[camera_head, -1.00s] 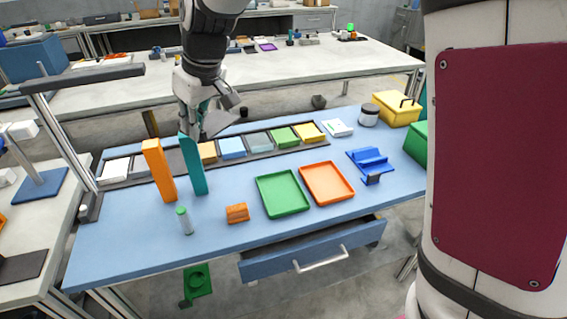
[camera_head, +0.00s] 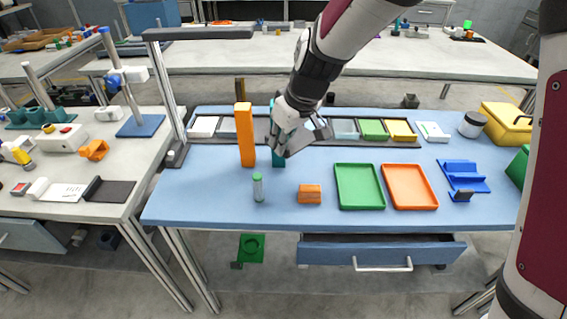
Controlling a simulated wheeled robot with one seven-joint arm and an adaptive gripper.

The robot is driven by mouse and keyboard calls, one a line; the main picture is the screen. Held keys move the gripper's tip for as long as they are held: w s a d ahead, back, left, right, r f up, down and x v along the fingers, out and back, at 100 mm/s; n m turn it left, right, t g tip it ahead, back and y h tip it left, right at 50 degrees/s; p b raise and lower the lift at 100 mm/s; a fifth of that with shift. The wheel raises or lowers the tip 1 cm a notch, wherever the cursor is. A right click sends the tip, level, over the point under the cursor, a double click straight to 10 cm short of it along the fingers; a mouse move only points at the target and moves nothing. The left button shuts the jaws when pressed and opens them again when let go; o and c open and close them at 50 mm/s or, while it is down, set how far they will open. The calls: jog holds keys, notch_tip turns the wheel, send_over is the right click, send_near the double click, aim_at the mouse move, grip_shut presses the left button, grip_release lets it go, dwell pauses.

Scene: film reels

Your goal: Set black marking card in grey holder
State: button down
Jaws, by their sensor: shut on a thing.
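I cannot identify the black marking card for certain. A long dark grey rack (camera_head: 400,145) with several coloured blocks lies along the table's back, partly hidden by my arm; I cannot tell if it is the grey holder.
A tall orange block (camera_head: 244,135) stands left of my gripper. A green-capped bottle (camera_head: 258,189) and small orange block (camera_head: 310,194) are in front. Green (camera_head: 360,187) and orange (camera_head: 410,187) trays lie to the right. The drawer (camera_head: 382,251) is partly open.

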notch_tip(320, 180, down, 13)
jog(key=shift+b, duration=1.15)
jog(key=shift+f, duration=0.15)
jog(key=c, duration=1.7)
grip_release()
jog(key=shift+r, duration=0.5)
jog(key=p+v, duration=0.2)
jog(key=v, duration=0.9)
jog(key=shift+s+d, duration=0.15)
jog(key=shift+d, duration=0.05)
